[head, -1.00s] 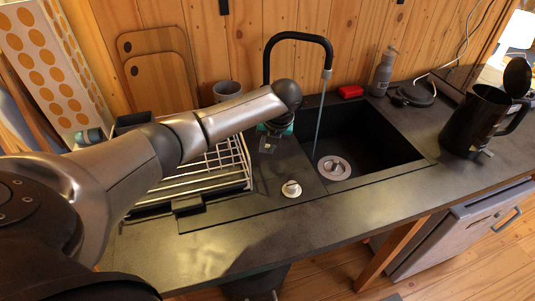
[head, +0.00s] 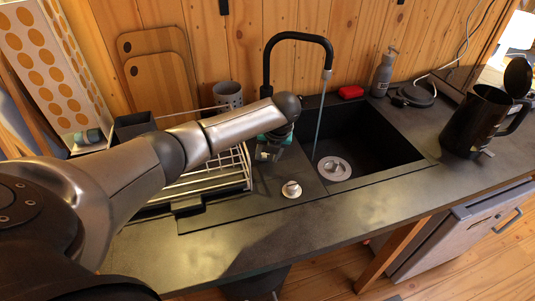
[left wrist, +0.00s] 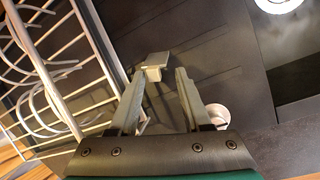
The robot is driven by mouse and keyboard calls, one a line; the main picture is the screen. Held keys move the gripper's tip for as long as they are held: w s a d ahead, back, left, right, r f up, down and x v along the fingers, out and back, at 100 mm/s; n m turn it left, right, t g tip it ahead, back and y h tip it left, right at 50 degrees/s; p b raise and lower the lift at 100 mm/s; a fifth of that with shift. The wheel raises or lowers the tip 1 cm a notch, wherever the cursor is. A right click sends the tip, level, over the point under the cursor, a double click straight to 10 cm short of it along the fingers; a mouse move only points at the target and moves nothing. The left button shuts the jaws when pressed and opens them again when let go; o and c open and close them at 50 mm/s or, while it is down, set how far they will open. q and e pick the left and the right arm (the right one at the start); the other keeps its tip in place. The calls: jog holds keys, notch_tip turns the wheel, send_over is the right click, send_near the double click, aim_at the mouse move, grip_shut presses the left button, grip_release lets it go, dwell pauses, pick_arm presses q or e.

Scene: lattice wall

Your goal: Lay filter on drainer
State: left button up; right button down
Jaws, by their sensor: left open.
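A small round whitish piece (head: 291,189), which looks like the filter, sits on the dark counter just left of the sink. It shows partly behind a finger in the left wrist view (left wrist: 219,115). A pale round drain (head: 334,168) lies on the sink floor. A wire dish drainer (head: 215,172) stands on the counter at left, partly hidden by my left arm. My left gripper (head: 268,153) is open above the counter between rack and sink, behind the whitish piece in the head view. A pale block-like shape (left wrist: 154,60) appears near its fingertips; I cannot tell what it is.
The black sink (head: 375,145) has a tall black faucet (head: 298,36) behind it. A red sponge (head: 350,92), a soap bottle (head: 383,72) and a black kettle (head: 475,120) stand farther right. The counter's front strip is clear.

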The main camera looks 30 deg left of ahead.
pick_arm(q)
jog(key=shift+r, duration=0.15)
jog(key=p+v, duration=0.2)
jog(key=v, duration=1)
jog(key=shift+a, duration=0.1)
